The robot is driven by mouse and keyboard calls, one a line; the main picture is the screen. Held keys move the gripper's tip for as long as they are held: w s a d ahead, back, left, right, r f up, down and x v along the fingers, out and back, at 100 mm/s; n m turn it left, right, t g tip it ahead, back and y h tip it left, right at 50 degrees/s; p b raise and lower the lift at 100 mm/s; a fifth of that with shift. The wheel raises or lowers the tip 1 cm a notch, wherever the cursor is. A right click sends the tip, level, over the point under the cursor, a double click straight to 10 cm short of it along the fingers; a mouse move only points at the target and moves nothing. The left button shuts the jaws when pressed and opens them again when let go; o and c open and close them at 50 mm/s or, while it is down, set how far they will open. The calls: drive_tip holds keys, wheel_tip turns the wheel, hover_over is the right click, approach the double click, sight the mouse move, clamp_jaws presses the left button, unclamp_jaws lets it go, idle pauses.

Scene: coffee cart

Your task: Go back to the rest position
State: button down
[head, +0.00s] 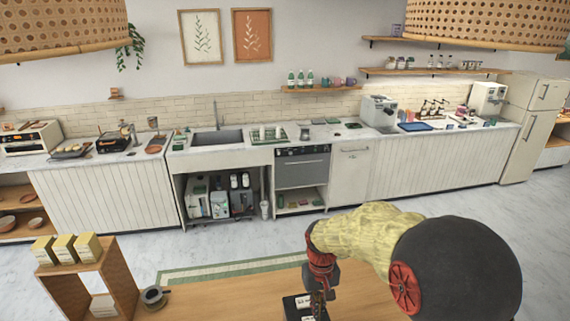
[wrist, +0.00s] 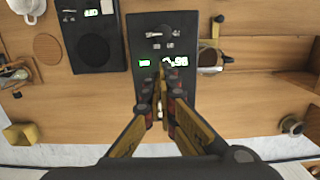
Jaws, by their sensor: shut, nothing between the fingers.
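My gripper (head: 319,300) is over the wooden counter in the head view, at the end of my arm, which reaches in from the lower right. In the wrist view the two fingers of my gripper (wrist: 160,82) come together and hold nothing. The fingertips overlap a black device with lit green and white displays (wrist: 165,30). I cannot tell whether they touch it. Part of a black device also shows beside my gripper in the head view (head: 296,305).
A second black device with a lit display (wrist: 90,40) lies to the left in the wrist view. A dark cup (head: 153,296) stands near a wooden shelf (head: 117,270) topped with yellow boxes (head: 64,248). Open floor (head: 230,240) separates this counter from the back counter (head: 105,195).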

drive_tip(key=s+d+m+t+b, duration=0.1)
drive_tip(key=s+d+t+b, duration=0.2)
drive_tip(key=s+b, duration=0.8)
drive_tip(key=s+d+m+t+b, duration=0.1)
drive_tip(key=s+d+t+b, duration=0.2)
drive_tip(key=s+d+b, duration=0.3)
drive_tip(key=s+b, duration=0.5)
drive_tip(key=shift+d+f+t, duration=0.3)
drive_tip(key=shift+f, duration=0.05)
